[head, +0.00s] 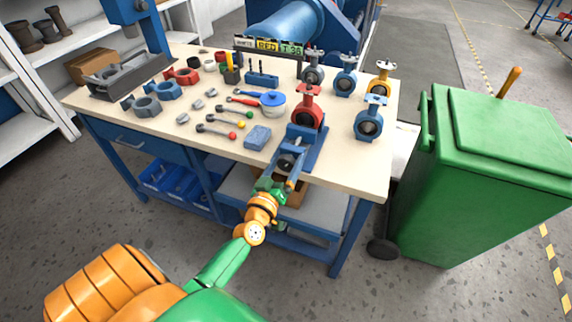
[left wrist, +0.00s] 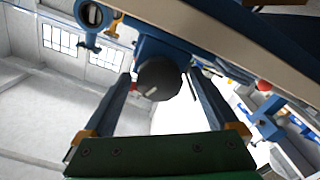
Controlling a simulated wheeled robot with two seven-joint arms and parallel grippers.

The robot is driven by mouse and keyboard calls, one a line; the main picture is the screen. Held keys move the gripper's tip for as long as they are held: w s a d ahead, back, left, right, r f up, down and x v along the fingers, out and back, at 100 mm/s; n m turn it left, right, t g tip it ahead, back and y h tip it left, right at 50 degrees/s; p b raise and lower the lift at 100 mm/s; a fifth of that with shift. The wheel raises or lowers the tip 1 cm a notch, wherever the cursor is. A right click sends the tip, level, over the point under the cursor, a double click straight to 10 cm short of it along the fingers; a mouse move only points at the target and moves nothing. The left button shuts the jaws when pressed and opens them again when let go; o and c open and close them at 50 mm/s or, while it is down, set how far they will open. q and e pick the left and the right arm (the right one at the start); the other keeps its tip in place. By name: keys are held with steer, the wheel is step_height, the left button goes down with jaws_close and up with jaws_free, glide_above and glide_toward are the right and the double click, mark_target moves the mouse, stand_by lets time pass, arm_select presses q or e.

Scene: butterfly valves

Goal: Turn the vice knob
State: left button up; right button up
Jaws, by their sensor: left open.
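The blue vice (head: 318,148) is fixed at the front edge of the workbench (head: 345,178), with a red butterfly valve (head: 307,110) at its jaws. Its dark round knob (head: 286,162) faces me at the front. In the left wrist view the knob (left wrist: 160,79) sits between the tips of my two fingers, with a gap visible on the right side. My left gripper (head: 283,175) is open in front of the bench edge, at the knob; it also shows in the left wrist view (left wrist: 157,84). Contact cannot be told. My right gripper is out of view.
Blue valves (head: 369,122) and a yellow one (head: 380,82) stand at the right of the bench. Loose valve bodies (head: 146,107), handles (head: 216,130) and a blue block (head: 257,137) lie left. A green bin (head: 480,150) stands right of the bench. The floor in front is clear.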

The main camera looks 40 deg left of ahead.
arm_select(q)
steer(key=c, duration=1.4)
steer(key=n, duration=0.3)
steer(key=o, duration=1.4)
steer(key=v, duration=0.7)
